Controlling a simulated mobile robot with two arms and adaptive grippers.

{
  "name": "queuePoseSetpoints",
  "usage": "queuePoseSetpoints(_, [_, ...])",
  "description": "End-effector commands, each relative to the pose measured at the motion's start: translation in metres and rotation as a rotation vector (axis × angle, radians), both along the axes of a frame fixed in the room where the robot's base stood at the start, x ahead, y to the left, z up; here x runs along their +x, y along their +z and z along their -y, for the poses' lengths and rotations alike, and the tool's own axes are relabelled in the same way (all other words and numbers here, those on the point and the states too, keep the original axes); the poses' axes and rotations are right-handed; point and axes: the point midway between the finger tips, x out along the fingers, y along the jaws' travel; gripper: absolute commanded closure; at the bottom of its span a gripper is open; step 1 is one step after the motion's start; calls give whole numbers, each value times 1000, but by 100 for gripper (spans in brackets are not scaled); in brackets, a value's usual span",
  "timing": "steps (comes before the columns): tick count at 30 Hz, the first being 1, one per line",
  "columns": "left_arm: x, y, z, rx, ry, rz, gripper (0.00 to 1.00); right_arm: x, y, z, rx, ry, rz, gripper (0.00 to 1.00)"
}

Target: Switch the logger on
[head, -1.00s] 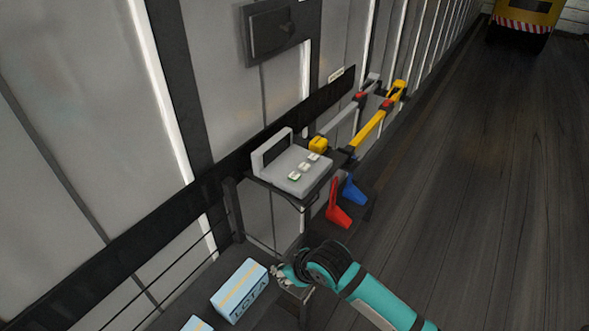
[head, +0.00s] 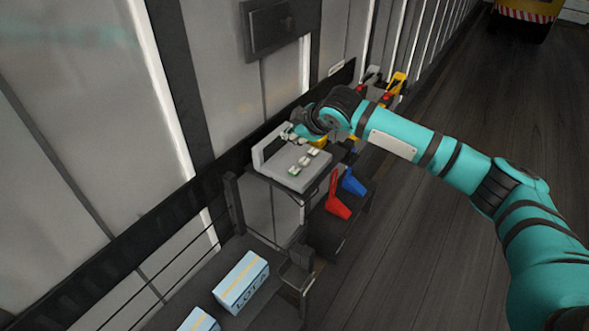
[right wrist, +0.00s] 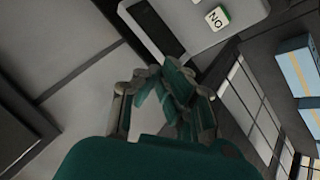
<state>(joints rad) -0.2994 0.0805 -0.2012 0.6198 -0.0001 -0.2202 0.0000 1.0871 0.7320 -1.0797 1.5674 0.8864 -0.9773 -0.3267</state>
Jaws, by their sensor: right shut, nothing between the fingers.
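The logger, a pale grey box with a raised back part (head: 260,155), sits on a dark shelf against the wall. A row of small white keys runs along its top. The nearest key (head: 294,171) has a green edge; in the right wrist view this key (right wrist: 217,17) reads "ON". A dark panel of the logger (right wrist: 155,28) lies beside it. My right gripper (head: 290,133) is shut and empty, over the back of the logger and away from the ON key. Its fingers also show in the right wrist view (right wrist: 175,95). My left gripper is not in view.
Blue-white boxes (head: 241,281) stand on a lower shelf at the front. A dark wall box (head: 275,25) is above.

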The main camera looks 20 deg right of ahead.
Motion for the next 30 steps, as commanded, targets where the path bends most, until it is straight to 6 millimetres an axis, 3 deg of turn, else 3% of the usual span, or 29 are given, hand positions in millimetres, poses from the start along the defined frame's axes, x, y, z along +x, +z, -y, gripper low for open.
queuePoseSetpoints(11, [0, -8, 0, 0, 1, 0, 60, 0, -8, -1, 1, 1, 1, 100])
queuePoseSetpoints(25, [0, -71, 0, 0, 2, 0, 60, 0, -69, -1, 2, 0, 2, 100])
queuePoseSetpoints(30, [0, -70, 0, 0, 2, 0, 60, 0, -83, -1, 1, 0, 0, 100])
